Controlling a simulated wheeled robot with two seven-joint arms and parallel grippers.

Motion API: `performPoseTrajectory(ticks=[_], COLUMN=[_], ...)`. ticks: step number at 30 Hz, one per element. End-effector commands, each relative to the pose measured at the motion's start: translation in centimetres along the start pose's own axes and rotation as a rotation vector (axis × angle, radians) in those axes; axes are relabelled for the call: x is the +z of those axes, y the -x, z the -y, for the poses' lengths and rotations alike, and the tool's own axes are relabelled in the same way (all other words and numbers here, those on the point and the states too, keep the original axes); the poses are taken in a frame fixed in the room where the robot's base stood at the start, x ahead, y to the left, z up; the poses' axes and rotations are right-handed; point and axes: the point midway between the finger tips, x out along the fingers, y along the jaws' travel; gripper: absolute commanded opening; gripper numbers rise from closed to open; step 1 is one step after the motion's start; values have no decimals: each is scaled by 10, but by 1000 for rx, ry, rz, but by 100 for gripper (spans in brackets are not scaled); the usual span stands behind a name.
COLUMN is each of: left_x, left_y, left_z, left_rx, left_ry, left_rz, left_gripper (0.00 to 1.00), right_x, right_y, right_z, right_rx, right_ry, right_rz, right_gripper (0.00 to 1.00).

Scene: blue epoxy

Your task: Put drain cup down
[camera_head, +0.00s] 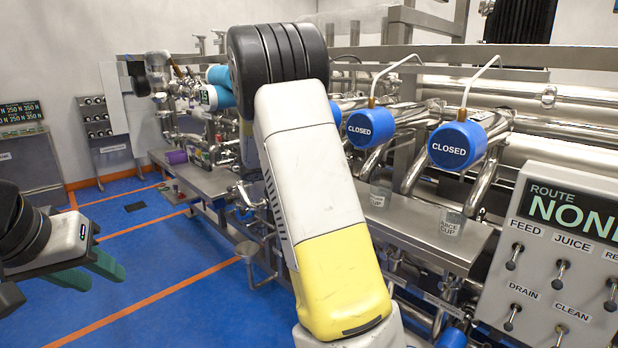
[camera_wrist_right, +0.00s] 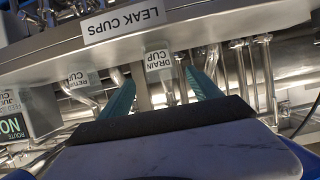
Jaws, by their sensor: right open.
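The drain cup (camera_wrist_right: 158,62), a clear cup with a white label, shows in the right wrist view between the two teal fingers of my right gripper (camera_wrist_right: 160,76). The fingers are apart, with a visible gap on either side of the cup. The cup is at the steel shelf (camera_wrist_right: 205,22) edge; its exact contact with the shelf is hard to tell. In the head view my right arm covers the middle, and I cannot make out its gripper or the drain cup. My left gripper (camera_head: 88,272) hangs at the far left, its teal fingers apart and empty.
Other cups stand along the shelf: the return cup (camera_wrist_right: 80,82) beside the drain cup, and two clear cups (camera_head: 380,194) (camera_head: 451,223) in the head view. Blue valves marked closed (camera_head: 370,127) overhang the shelf. A switch panel (camera_head: 560,255) stands at right.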

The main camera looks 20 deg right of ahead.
Motion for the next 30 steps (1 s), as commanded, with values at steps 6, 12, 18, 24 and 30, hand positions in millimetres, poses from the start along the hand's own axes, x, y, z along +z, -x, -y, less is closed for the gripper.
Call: performPoseTrajectory(ticks=[6, 12, 18, 24, 30], left_x=[0, 0, 0, 0, 0], left_y=[0, 0, 0, 0, 0], left_z=[0, 0, 0, 0, 0], left_rx=[0, 0, 0, 0, 0], left_ry=[0, 0, 0, 0, 0], left_rz=[0, 0, 0, 0, 0], left_gripper=[36, 36, 36, 36, 36], right_x=[-7, -36, -41, 9, 66], right_y=[14, 65, 192, 295, 312], right_z=[7, 45, 32, -68, -175], right_rx=[-76, -528, -1033, -1267, -1177], right_ry=[-22, -100, -15, 308, 620], right_rz=[18, 142, 338, 518, 610], right_gripper=[73, 73, 73, 73, 73])
